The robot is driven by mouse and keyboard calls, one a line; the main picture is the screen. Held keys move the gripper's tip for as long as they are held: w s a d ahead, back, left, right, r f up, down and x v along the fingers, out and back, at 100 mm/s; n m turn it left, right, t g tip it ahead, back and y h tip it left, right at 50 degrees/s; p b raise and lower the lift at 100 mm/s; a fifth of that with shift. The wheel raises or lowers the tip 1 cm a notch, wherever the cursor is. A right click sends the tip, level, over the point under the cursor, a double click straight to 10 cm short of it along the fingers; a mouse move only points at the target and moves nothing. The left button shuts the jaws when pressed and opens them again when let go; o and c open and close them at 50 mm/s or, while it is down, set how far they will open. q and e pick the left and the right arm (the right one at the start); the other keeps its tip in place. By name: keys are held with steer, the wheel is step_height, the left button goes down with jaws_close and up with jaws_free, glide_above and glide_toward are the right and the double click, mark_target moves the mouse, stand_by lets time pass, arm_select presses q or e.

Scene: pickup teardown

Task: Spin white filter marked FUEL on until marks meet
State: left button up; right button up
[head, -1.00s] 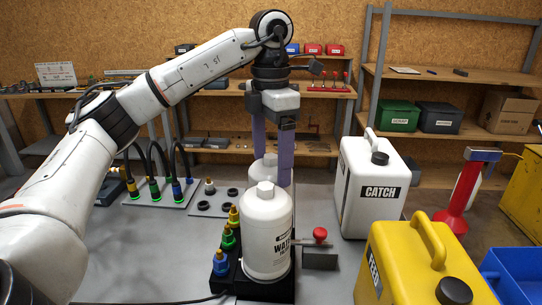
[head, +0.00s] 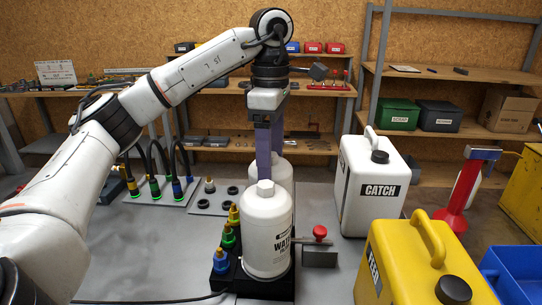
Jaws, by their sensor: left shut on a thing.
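A white filter with WATER on its label (head: 267,238) stands upright in the black base (head: 232,284) at the front. Behind it is a second white filter (head: 285,172), mostly hidden by the front one; its label and any marks are out of sight. My left gripper (head: 270,160) points straight down with its purple fingers shut on this rear filter's top. The near finger covers part of it. How the rear filter sits at its bottom is hidden. My right gripper is not in view.
Blue, green and yellow fittings (head: 228,237) line the base's left side. A red-knobbed valve (head: 320,232) sticks out right. The white CATCH can (head: 357,205) and yellow FEED can (head: 400,255) stand to the right.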

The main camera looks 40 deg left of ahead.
arm_select(q)
steer(key=m, duration=1.1)
steer(key=shift+m, duration=0.4)
steer(key=m, duration=0.5)
steer(key=o, duration=1.7)
steer(key=shift+m, duration=0.4)
steer(key=shift+c, duration=0.2)
steer(key=shift+r+p, duration=1)
steer(key=shift+r, duration=0.75)
